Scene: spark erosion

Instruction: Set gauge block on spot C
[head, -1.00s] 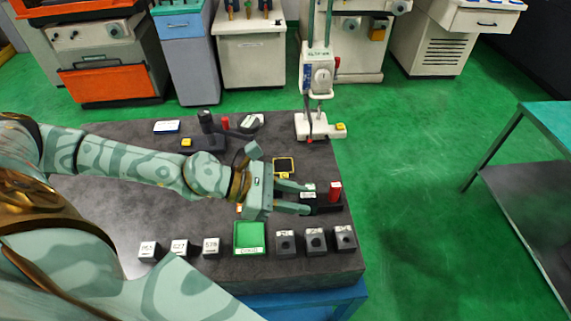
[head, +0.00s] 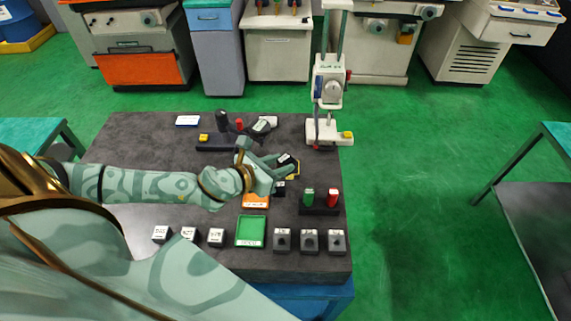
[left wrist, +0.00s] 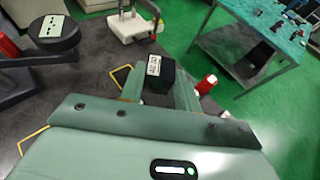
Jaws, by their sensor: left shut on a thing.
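My left gripper (head: 282,166) is shut on a dark block with a white label (head: 286,159), which I take for the gauge block. It is held above the back half of the dark table. In the left wrist view the block (left wrist: 158,74) sits between the two fingers, label up and tilted. A yellow-outlined square (head: 296,174) shows partly under the gripper. In the left wrist view yellow outlines (left wrist: 121,76) lie on the table at the left. I cannot read which is spot C. My right gripper is not in view.
A black holder (head: 319,211) with a green and a red cylinder stands at right. Along the front are a green tray (head: 250,231) and several dark labelled blocks (head: 309,240). A dial stand (head: 329,132) and a dark fixture (head: 222,143) stand at the back.

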